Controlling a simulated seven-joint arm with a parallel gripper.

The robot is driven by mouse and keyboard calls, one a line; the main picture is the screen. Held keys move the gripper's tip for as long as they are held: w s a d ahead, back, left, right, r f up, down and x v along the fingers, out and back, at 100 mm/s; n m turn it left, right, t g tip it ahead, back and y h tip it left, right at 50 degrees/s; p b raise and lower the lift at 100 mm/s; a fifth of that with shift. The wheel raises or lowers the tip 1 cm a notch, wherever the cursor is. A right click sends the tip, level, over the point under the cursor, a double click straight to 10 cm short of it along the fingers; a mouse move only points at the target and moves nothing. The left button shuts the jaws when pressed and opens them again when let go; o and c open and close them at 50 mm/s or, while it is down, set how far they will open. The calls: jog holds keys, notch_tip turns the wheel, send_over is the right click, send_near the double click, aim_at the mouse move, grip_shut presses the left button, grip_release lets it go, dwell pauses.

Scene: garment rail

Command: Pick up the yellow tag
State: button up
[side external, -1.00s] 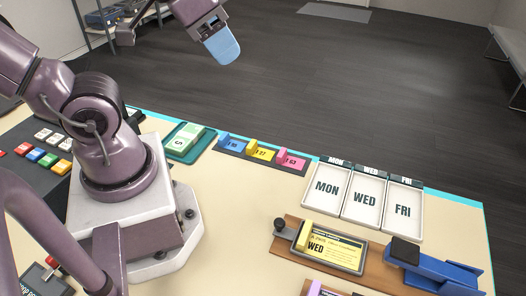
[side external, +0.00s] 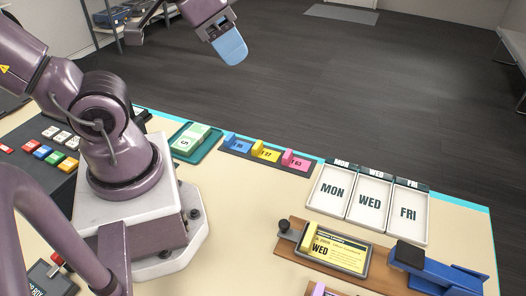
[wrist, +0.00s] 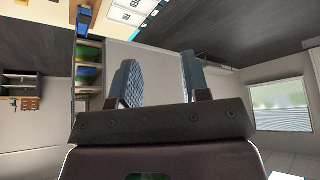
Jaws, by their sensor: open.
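A yellow tag (side external: 265,153) stands in a dark rack (side external: 248,161) at the back edge of the cream table, between a blue tag (side external: 238,144) and a pink tag (side external: 296,162). My gripper (side external: 230,48) is high above and beyond the table's back edge, well apart from the tags. Its blue fingers also show in the wrist view (wrist: 160,80), spread open with nothing between them. The yellow tag cannot be made out in the wrist view.
Three white trays (side external: 370,200) marked MON, WED and FRI stand right of the rack. A wooden board with a yellow WED card (side external: 337,254) and a blue stapler-like tool (side external: 440,273) lie in front. A green tray (side external: 194,146) stands left of the rack. Mid-table is clear.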

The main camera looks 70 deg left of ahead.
jog(key=shift+o, duration=0.6)
